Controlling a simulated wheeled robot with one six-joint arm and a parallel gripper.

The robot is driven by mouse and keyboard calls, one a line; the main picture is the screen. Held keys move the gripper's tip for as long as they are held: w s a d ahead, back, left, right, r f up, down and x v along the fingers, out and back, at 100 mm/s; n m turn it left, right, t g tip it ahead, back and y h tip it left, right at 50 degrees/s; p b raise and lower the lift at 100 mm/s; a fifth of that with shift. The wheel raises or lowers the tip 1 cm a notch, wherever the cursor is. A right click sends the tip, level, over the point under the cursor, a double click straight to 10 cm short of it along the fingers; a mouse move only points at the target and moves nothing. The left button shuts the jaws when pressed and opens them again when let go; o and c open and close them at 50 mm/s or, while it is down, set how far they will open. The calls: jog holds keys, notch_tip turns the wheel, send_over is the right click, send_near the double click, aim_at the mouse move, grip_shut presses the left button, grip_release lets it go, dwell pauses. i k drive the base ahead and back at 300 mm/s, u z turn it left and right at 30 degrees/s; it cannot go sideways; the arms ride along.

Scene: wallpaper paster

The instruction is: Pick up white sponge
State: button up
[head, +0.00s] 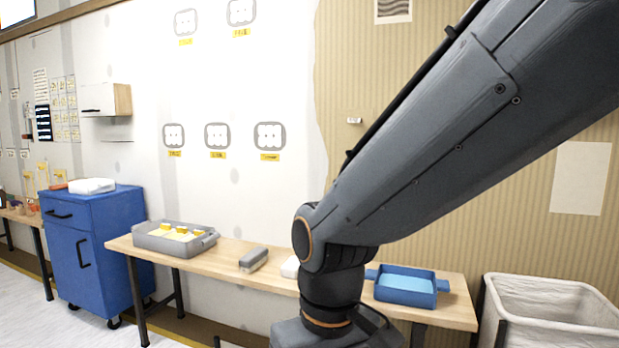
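A small white block (290,267), which looks like the white sponge, lies on the wooden table (225,262). Its right side is hidden behind my arm, so only its left part shows. My arm comes in from the upper right and bends down in front of the table. Its wrist reaches the bottom edge of the head view, in front of and a little right of the white block. My gripper's fingers are not visible, and I see nothing held.
On the table are a grey tray (187,230) with yellow-and-white items, a grey block (254,259) and a blue tray (404,290). A blue cabinet (92,262) stands left, a pale bin (560,310) right. Bare tabletop lies around the grey block.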

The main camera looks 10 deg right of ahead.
aim_at(289, 269)
jog(key=i, duration=1.6)
jog(key=u, duration=0.1)
